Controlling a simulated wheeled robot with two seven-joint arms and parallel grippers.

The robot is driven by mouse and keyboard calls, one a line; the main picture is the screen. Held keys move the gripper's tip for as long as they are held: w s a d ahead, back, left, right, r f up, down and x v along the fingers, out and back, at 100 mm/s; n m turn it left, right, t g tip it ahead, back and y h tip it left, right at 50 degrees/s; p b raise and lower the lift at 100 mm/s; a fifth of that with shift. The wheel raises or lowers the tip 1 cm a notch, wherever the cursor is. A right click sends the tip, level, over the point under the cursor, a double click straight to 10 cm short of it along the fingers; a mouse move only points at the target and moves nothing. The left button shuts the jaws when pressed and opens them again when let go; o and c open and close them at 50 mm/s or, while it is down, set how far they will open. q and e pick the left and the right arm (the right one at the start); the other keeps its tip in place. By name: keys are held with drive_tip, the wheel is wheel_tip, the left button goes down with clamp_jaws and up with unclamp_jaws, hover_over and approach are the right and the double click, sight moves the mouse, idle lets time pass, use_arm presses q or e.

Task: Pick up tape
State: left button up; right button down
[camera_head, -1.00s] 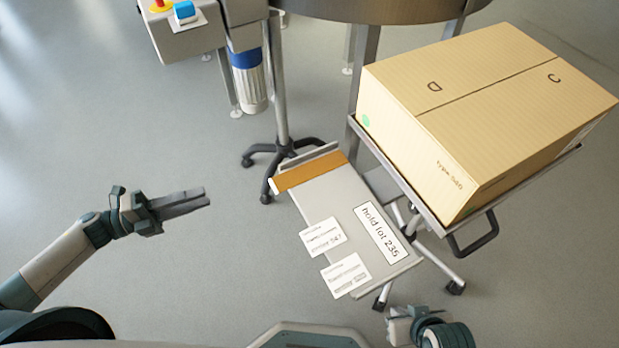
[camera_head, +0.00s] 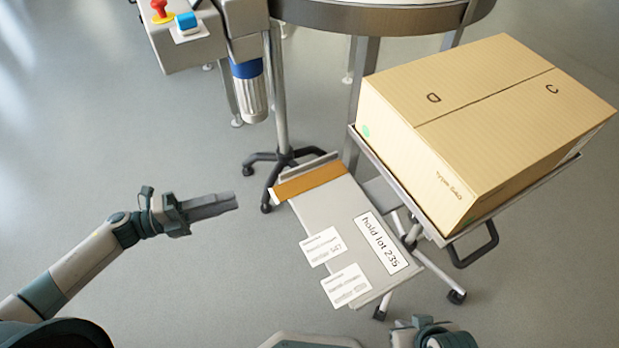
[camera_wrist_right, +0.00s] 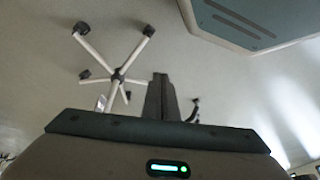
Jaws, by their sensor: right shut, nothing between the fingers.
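No roll of tape can be made out. An orange-brown strip (camera_head: 310,182) lies across the far end of a small grey tilted stand top (camera_head: 338,213); I cannot tell whether it is the tape. My left gripper (camera_head: 234,202) is over bare floor to the left of the stand, its fingers together and empty. My right wrist shows at the bottom edge of the head view, its fingers out of that picture. In the right wrist view my right gripper (camera_wrist_right: 160,80) is shut and empty, with floor beyond it.
White labels (camera_head: 323,247) and a "hold lot 235" card (camera_head: 382,243) lie on the stand top. A large carton (camera_head: 480,125) sits on a cart (camera_head: 405,190) at right. A round table (camera_head: 390,15) and a machine with a red button (camera_head: 159,8) stand behind. Floor at left is clear.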

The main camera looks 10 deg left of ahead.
sight(295, 186)
use_arm(q)
drive_tip(key=shift+x, duration=2.7)
use_arm(e)
drive_tip(key=shift+s+d, duration=0.35)
drive_tip(key=shift+d, duration=0.2)
use_arm(q)
drive_tip(key=shift+d+p, duration=0.15)
drive_tip(key=shift+p, duration=0.15)
drive_tip(key=x, duration=0.5)
drive_tip(key=shift+s+f+p, duration=0.1)
drive_tip(key=shift+f+p, duration=0.2)
drive_tip(key=shift+p, duration=0.05)
use_arm(e)
drive_tip(key=shift+s+d+g+h, duration=0.3)
drive_tip(key=shift+s+d+g, duration=0.1)
drive_tip(key=shift+d+g, duration=0.15)
use_arm(q)
drive_tip(key=shift+c, duration=0.5)
use_arm(e)
drive_tip(key=shift+a+r, duration=0.1)
use_arm(q)
clamp_jaws()
use_arm(e)
drive_tip(key=shift+w+r, duration=0.1)
